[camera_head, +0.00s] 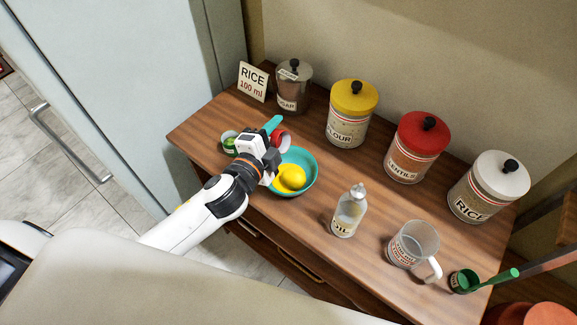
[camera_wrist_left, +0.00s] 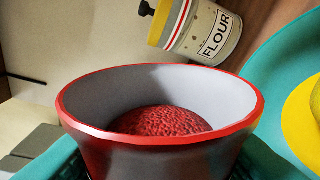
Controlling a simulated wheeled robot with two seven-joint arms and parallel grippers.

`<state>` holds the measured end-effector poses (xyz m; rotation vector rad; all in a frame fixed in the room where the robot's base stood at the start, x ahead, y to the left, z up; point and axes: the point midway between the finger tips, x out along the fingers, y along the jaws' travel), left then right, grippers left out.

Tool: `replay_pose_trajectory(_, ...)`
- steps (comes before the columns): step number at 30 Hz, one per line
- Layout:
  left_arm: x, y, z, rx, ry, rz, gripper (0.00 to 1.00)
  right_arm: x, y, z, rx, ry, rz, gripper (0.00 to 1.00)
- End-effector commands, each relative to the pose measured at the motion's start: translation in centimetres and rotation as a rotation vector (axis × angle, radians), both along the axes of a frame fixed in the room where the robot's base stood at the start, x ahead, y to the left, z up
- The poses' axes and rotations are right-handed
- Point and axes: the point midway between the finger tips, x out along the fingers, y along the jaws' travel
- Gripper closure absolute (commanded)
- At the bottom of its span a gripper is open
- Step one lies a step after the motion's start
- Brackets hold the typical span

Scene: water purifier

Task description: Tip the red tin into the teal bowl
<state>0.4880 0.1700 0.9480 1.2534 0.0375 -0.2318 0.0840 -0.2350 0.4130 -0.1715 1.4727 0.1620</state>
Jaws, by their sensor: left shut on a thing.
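The red tin (camera_head: 281,139) has a red rim and grey inside walls. It also shows large in the left wrist view (camera_wrist_left: 160,135), with red grains in its bottom. My left gripper (camera_head: 272,155) is shut on the tin and hides part of it in the head view. The teal bowl (camera_head: 312,183) stands on the cabinet top just right of the gripper and holds a yellow thing (camera_head: 291,178). The bowl also shows at the right of the left wrist view (camera_wrist_left: 262,62). The tin is beside the bowl's far left rim. My right gripper is not in view.
A small green-marked tin (camera_head: 229,145) and a teal piece (camera_head: 272,123) are near the gripper. Behind stand the sugar (camera_head: 293,92), flour (camera_head: 349,118), lentils (camera_head: 412,150) and rice (camera_head: 482,192) jars. An oil bottle (camera_head: 347,214), glass mug (camera_head: 412,246) and green scoop (camera_head: 464,281) stand right.

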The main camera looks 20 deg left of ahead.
Motion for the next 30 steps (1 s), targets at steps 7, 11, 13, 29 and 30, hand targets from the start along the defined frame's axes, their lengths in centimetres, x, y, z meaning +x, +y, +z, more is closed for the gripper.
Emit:
replay_pose_trajectory(7, 0.00, 0.00, 0.09, 0.015, -0.004, -0.001, 0.79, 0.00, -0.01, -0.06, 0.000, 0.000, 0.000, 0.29)
replay_pose_trajectory(11, -0.01, -0.01, 0.11, 0.023, -0.006, -0.001, 0.79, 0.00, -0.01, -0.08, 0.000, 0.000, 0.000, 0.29)
replay_pose_trajectory(13, 0.00, -0.03, 0.07, 0.026, -0.007, -0.001, 0.79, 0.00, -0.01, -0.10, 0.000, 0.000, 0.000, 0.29)
replay_pose_trajectory(29, -0.02, -0.08, -0.15, 0.057, -0.014, -0.001, 0.79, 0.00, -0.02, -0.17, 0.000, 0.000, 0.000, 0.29)
replay_pose_trajectory(30, -0.02, -0.09, -0.17, 0.059, -0.015, -0.001, 0.79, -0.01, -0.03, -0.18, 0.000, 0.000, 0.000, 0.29)
